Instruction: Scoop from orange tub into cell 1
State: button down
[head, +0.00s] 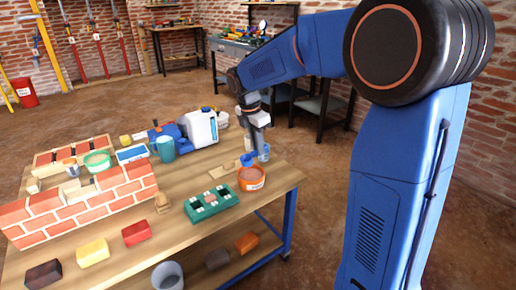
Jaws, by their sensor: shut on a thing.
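The orange tub (251,183) stands near the right end of the wooden workbench. My gripper (257,138) points down just above and behind the tub. It is shut on a small blue scoop (248,158), whose blue end is over the tub's rim. The fingertips and the scoop's handle are too small to see clearly, and I cannot tell whether the scoop holds anything. The green tray (228,201) with several cells lies in front and left of the tub. The cell numbers and contents are too small to read.
A small brick wall (85,207) stands on the bench's left. A white jug (202,128), a teal mug (166,149) and a green tub (97,158) stand behind. Red (136,233) and yellow (93,251) blocks lie near the front edge. A grey bucket (168,277) is lower at the front.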

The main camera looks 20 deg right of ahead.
aim_at(253, 157)
jog(key=shift+s+a+f+t+h, duration=0.2)
jog(key=shift+a+f+h, duration=0.25)
jog(key=shift+h, duration=0.3)
jog(key=shift+s+a+f+t+h, duration=0.1)
jog(key=shift+a+f+t+h, duration=0.2)
jog(key=shift+f+h, duration=0.35)
jog(key=shift+f, duration=1.6)
jog(key=shift+r, duration=0.1)
jog(key=shift+r, duration=2.7)
